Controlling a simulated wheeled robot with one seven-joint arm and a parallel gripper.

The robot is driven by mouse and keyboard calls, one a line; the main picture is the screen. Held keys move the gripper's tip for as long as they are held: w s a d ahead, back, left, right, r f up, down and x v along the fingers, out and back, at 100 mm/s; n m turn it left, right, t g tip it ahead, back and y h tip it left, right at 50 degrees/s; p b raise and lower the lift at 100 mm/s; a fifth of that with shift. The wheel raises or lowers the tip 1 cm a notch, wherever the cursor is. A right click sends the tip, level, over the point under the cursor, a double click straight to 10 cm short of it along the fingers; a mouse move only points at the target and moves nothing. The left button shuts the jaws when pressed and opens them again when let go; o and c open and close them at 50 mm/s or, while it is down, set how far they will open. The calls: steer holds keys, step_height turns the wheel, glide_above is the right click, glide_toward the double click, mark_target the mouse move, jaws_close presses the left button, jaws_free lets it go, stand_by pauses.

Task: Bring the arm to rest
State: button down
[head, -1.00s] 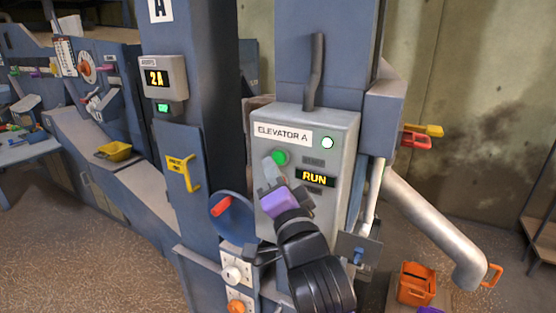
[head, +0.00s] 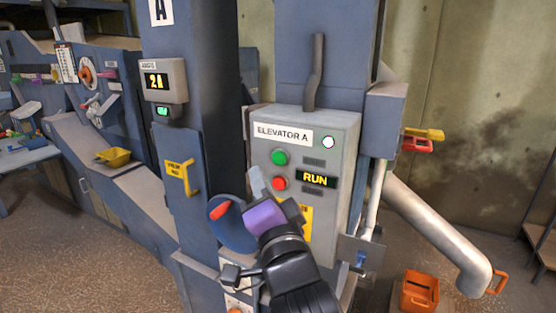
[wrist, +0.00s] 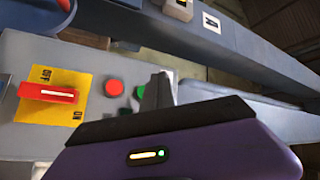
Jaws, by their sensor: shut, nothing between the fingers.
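My gripper (head: 256,184), purple and black with grey fingers, is shut and empty. It stands in front of the lower left of the grey Elevator A control box (head: 345,135), apart from the buttons. The box has a green button (head: 280,157), a red button (head: 280,183) and a display (head: 316,180) reading RUN. A white lamp (head: 328,142) is lit at its upper right. In the wrist view the finger (wrist: 160,90) stands up near the green button. A red switch (wrist: 48,93) on a yellow OFF/ON plate (wrist: 78,75) shows there too.
A blue disc with a red handle (head: 219,210) is just left of my gripper. A yellow handle (head: 190,178) is on the column door. A yellow tray (head: 114,158) sits at left.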

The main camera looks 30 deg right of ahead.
stand_by(0.4)
steer(key=s+a+r+n+t+y, duration=0.2)
steer(key=s+a+n+y, duration=0.1)
steer(key=n, duration=0.3)
steer(key=s+d+f+n+g, duration=0.1)
steer(key=s+f+n+g, duration=0.1)
steer(key=s+f, duration=0.7)
steer(key=s+d+f+n+g, duration=0.1)
steer(key=s+f+n+g, duration=0.2)
steer(key=s+f, duration=0.7)
steer(key=s+d+f+n+g, duration=0.2)
steer(key=s+f, duration=0.8)
steer(key=s, duration=0.9)
steer(key=shift+s+f+n+y, duration=0.15)
steer(key=shift+s+n+y, duration=0.15)
steer(key=shift+d, duration=0.1)
